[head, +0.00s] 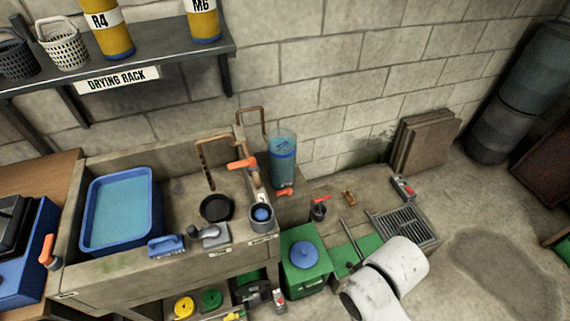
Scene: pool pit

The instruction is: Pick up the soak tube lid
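A clear tube (283,175) with blue contents stands upright at the right end of the sink counter, against the block wall. A blue disc (283,147) shows in its upper part; I cannot tell whether this is the soak tube lid. A small grey cup (262,217) with a blue round top stands on the counter in front of the tube. A green box (305,272) with a round blue lid (304,254) stands lower, right of the counter.
A blue basin (121,241), a dark round dish (216,207) and a blue brush (166,245) are on the counter. Copper pipes with an orange handle (242,164) rise left of the tube. A drain grate (402,229) lies right; the floor beyond is open.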

